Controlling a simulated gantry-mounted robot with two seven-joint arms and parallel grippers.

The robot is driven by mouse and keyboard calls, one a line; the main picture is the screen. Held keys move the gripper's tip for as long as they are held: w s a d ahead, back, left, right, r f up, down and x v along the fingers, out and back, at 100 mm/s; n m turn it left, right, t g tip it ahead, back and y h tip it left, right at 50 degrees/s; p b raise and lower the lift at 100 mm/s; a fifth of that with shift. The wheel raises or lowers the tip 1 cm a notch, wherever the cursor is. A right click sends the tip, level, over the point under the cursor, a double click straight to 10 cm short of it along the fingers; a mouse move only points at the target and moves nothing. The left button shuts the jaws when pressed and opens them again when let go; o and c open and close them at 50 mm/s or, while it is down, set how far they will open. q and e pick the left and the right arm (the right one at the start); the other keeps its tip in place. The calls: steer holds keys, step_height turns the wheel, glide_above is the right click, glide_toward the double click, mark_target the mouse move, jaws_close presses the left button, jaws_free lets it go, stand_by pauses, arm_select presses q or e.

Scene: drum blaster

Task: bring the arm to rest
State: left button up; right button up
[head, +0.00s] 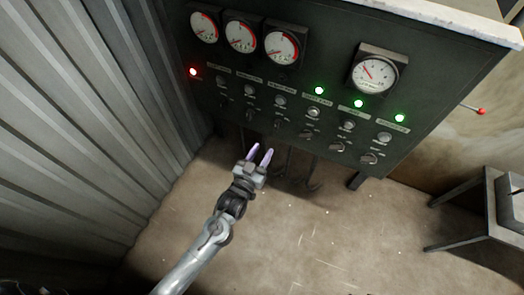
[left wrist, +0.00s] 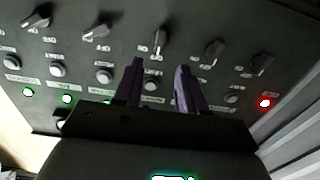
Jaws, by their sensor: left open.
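My left gripper (head: 260,155) is open and empty, with two purple fingers apart. In the head view it shows in front of the lower left part of a dark control panel (head: 290,75). In the left wrist view its fingers (left wrist: 158,85) point at the panel's rows of knobs and buttons, and nothing is between them. I cannot tell whether a fingertip touches the panel. My right gripper is not in view.
The panel carries several gauges (head: 282,46), a red light (head: 193,71) and green lights (head: 358,103). A corrugated metal wall (head: 80,110) is at the left. A metal table (head: 480,210) stands at the right. The floor (head: 300,240) between is open.

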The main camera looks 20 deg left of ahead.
arm_select(q)
steer(key=s+a+f+m+g, duration=0.2)
steer(key=s+g, duration=1.2)
steer(key=s, duration=1.3)
step_height(320, 180, up, 37)
steer(key=p, duration=3.8)
steer(key=shift+s+a+r, duration=0.15)
steer(key=shift+a, duration=0.05)
